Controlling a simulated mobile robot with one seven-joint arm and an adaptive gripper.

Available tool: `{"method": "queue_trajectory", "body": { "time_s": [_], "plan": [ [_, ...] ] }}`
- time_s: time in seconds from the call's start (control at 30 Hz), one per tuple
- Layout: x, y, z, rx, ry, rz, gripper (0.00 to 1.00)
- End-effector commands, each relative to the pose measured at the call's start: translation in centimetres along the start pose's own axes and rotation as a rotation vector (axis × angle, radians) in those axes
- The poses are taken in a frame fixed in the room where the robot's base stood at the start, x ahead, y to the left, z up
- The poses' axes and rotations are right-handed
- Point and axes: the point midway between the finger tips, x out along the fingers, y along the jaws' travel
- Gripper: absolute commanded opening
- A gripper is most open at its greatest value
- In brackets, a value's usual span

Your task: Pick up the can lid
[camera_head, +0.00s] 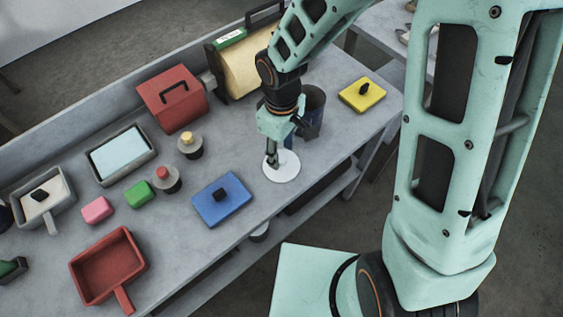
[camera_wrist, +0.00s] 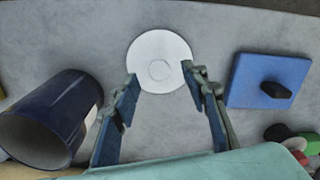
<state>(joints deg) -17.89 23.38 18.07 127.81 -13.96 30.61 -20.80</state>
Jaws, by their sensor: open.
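The can lid (camera_head: 286,171) is a flat white disc lying on the grey table near its front edge. In the wrist view the lid (camera_wrist: 159,60) shows a faint inner ring. My gripper (camera_head: 272,160) is above the lid and hides part of it in the head view. In the wrist view my gripper (camera_wrist: 160,85) is open and empty, with its fingers spread apart and their tips near the lid's lower edge. I cannot tell whether the fingers touch the lid. A dark blue can (camera_wrist: 48,118) stands nearby; it also shows behind my gripper in the head view (camera_head: 313,108).
A blue block with a black knob (camera_head: 221,201) lies left of the lid, and a yellow one (camera_head: 362,95) lies to the right. Two small round pots, one with a red top (camera_head: 162,173), stand left. A red box (camera_head: 172,98) stands behind.

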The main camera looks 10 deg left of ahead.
Motion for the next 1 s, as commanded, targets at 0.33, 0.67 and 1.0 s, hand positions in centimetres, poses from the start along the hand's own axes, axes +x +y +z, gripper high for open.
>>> {"method": "queue_trajectory", "body": {
  "time_s": [0.33, 0.67, 1.0],
  "plan": [
    [3.1, 0.0, 0.1, -0.002, 0.0, 0.0, 0.41],
    [3.0, 0.0, 0.1, -0.001, 0.0, 0.001, 0.23],
    [3.0, 0.1, 0.1, -0.001, 0.0, 0.001, 0.03]
  ]
}}
